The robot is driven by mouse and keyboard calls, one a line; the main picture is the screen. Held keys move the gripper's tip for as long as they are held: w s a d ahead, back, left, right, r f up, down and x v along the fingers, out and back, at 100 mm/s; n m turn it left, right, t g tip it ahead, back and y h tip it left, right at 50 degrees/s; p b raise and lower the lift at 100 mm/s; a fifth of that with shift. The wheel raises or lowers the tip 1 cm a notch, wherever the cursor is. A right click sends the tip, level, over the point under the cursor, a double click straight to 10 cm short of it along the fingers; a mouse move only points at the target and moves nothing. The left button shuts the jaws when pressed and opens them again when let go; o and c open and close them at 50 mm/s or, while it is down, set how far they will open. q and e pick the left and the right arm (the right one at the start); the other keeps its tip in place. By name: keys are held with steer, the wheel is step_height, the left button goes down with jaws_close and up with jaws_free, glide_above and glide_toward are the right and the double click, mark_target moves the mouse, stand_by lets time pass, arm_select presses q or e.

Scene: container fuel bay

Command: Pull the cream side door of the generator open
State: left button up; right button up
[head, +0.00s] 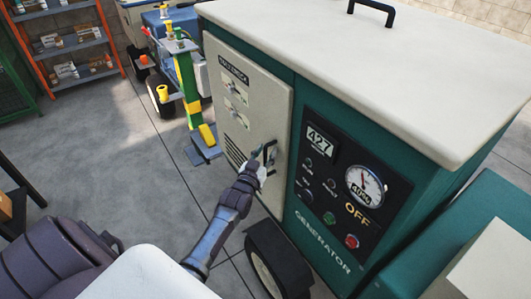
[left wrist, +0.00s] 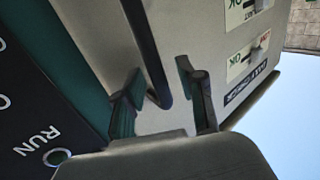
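The generator (head: 335,250) is a teal box on wheels with a cream top. Its cream side door (head: 225,115) looks flat against the body, left of the black gauge panel. A dark bar handle (head: 271,152) sits near the door's right edge. My left gripper (head: 264,163) is at this handle. In the left wrist view the handle (left wrist: 147,45) passes between the two fingers (left wrist: 162,100), which are spread with gaps on both sides of the bar. The fingertips are close to the door face (left wrist: 100,35). My right gripper is not in view.
The control panel (head: 345,185) reads 427, 40% and OFF. A generator wheel (head: 275,262) stands below the door. A green and yellow stand (head: 188,85) is left of the generator. An orange shelf (head: 72,45) is at the back left.

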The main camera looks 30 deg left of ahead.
arm_select(q)
jaws_close()
steer(key=shift+s, duration=0.15)
